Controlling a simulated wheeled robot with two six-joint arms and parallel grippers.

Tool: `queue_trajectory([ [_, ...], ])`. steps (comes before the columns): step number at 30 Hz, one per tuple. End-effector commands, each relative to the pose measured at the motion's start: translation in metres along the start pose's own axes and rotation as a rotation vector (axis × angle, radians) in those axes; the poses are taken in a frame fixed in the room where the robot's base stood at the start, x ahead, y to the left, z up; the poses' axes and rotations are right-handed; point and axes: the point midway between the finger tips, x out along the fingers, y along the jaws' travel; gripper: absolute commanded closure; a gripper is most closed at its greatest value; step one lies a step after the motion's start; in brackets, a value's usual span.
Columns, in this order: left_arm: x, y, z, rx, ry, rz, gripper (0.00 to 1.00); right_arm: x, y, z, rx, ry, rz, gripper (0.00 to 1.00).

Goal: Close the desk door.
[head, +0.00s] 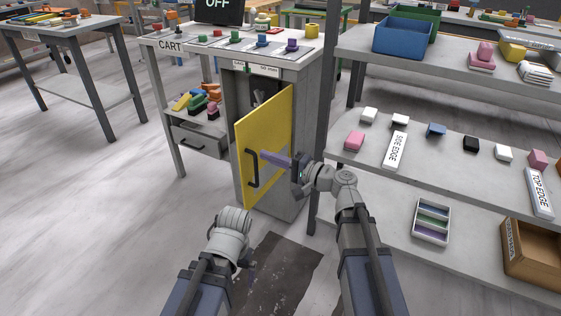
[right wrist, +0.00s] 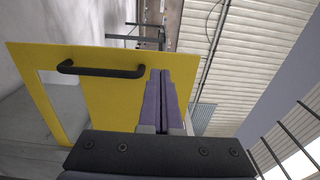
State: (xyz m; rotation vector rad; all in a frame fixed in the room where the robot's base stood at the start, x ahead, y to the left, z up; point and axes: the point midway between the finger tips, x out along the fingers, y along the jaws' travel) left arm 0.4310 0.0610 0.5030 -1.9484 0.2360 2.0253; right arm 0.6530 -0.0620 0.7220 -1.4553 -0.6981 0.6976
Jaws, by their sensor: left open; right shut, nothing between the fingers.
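The yellow desk door (head: 277,130) stands partly open at the front of the grey desk cabinet (head: 300,90), with a dark gap showing behind it. Its black bar handle (head: 250,170) is near the door's free edge. My right gripper (head: 264,154) is shut and empty, its purple fingers in front of the door just right of the handle. In the right wrist view, the shut fingers (right wrist: 165,75) overlap the yellow door (right wrist: 110,105) beside the handle (right wrist: 100,70); I cannot tell if they touch it. My left gripper (head: 250,274) is open, low before the cabinet, mostly hidden by its wrist.
A shelf unit (head: 380,180) with small blocks and bins stands close on the right, its post near my right arm. A drawer (head: 198,141) and a shelf with coloured pieces (head: 197,101) sit left of the cabinet. The floor (head: 120,220) left of the door is clear.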

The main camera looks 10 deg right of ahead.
Motion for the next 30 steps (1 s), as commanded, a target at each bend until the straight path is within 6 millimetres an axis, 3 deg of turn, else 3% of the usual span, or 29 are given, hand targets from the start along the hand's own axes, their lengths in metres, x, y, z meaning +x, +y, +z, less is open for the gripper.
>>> queue_trajectory([
  [1,0.000,0.000,0.000,0.000,0.000,0.000,0.00,0.013,0.000,-0.001,0.000,-0.003,0.000,1.00],
  [6,0.000,0.000,0.000,0.000,0.000,0.000,0.00,0.043,0.000,-0.001,0.000,-0.002,0.000,1.00],
  [12,0.000,0.000,0.000,0.000,0.000,0.000,0.00,0.065,0.000,-0.001,0.000,-0.001,0.000,1.00],
  [30,0.000,0.000,0.000,0.000,0.000,0.000,0.00,0.074,0.000,0.001,0.000,0.005,0.000,1.00],
])
